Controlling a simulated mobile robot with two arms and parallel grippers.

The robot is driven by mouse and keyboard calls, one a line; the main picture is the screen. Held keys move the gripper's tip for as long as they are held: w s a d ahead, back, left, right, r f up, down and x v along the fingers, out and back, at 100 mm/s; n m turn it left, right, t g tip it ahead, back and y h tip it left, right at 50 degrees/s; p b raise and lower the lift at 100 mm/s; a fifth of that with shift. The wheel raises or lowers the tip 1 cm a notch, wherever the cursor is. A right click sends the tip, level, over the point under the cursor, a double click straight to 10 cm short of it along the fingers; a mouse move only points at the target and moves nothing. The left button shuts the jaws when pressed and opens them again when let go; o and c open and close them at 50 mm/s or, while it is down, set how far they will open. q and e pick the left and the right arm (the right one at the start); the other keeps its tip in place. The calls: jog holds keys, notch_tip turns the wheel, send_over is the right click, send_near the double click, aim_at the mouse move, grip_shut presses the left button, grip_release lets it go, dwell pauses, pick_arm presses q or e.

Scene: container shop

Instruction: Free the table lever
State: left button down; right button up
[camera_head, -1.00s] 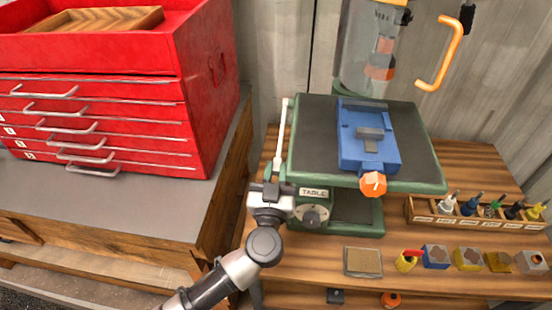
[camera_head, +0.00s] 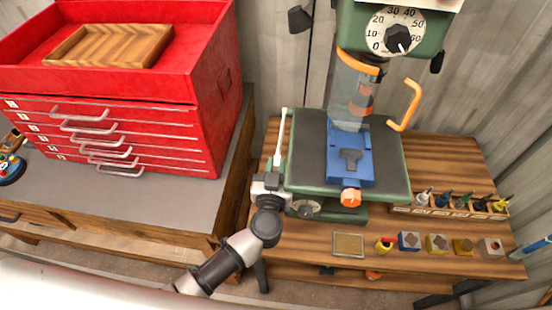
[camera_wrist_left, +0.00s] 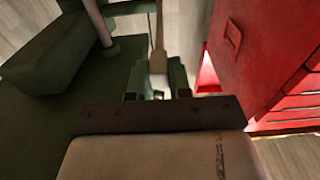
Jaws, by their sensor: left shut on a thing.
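The drill press table (camera_head: 308,150) is a dark plate with a green rim. The pale table lever (camera_head: 280,135) stands nearly upright along its left edge. My left gripper (camera_head: 269,175) is at the lever's lower end, shut on it. The finger contact is partly hidden in the head view. A black knob (camera_head: 306,209) sits below the table's front left edge. My right gripper is not in view.
A blue vise (camera_head: 350,160) with an orange knob (camera_head: 351,197) sits on the table. A clear guard (camera_head: 352,90) and orange handle (camera_head: 408,105) are above. A red tool chest (camera_head: 120,90) stands at left. Bottles in a rack (camera_head: 450,212) and small blocks stand at right.

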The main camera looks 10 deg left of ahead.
pick_arm(q)
jog(key=shift+r, duration=0.1)
jog(key=c, duration=1)
grip_release()
jog(key=shift+c, duration=0.2)
jog(key=s+b, duration=0.2)
jog(key=s, duration=0.8)
jog(key=shift+s, duration=0.4)
jog(key=shift+c, duration=0.4)
